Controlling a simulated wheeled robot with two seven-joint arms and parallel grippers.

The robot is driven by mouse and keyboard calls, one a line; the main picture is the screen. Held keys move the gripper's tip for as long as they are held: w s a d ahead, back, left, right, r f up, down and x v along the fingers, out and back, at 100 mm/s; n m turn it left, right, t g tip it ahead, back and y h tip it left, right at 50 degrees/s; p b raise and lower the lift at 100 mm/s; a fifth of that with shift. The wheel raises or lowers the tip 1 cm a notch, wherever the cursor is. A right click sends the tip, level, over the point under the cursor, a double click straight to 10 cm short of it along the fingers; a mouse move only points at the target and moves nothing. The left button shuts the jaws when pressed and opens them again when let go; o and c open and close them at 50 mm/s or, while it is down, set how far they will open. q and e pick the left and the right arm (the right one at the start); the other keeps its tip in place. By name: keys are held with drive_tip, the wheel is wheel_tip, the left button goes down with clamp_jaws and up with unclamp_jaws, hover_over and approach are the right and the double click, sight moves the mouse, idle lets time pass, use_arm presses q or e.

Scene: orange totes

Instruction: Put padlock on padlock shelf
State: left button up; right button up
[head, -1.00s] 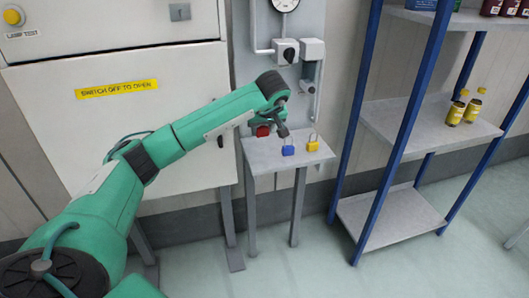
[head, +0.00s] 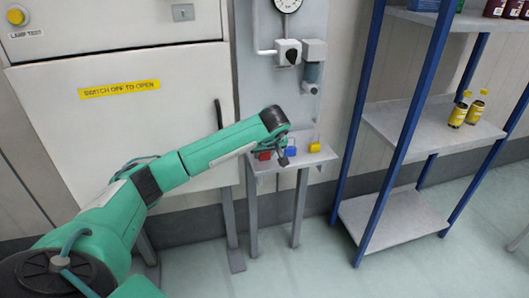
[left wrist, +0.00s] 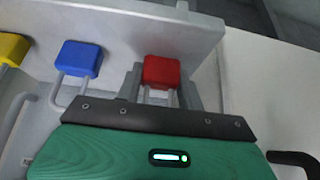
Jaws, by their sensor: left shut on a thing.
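A red padlock (head: 265,156) is at the left end of the small grey padlock shelf (head: 308,160). My left gripper (head: 280,156) is shut on it; in the left wrist view the red padlock (left wrist: 161,70) is between the grey fingers, its shackle pointing towards the palm. I cannot tell whether its body touches the shelf top. A blue padlock (head: 291,151) and a yellow padlock (head: 315,147) stand in a row on the shelf, shackles up. My wrist partly covers the shelf in the head view. My right gripper is in neither view.
A grey cabinet (head: 150,130) with a yellow label stands left of the shelf, with a dark lever (head: 218,113) at its edge. A switch box and gauge are on the panel above. A blue-post rack (head: 400,130) with bottles stands right. The floor in front is clear.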

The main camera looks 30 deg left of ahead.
use_arm(q)
drive_tip(key=o, duration=1)
drive_tip(key=shift+f, duration=0.1)
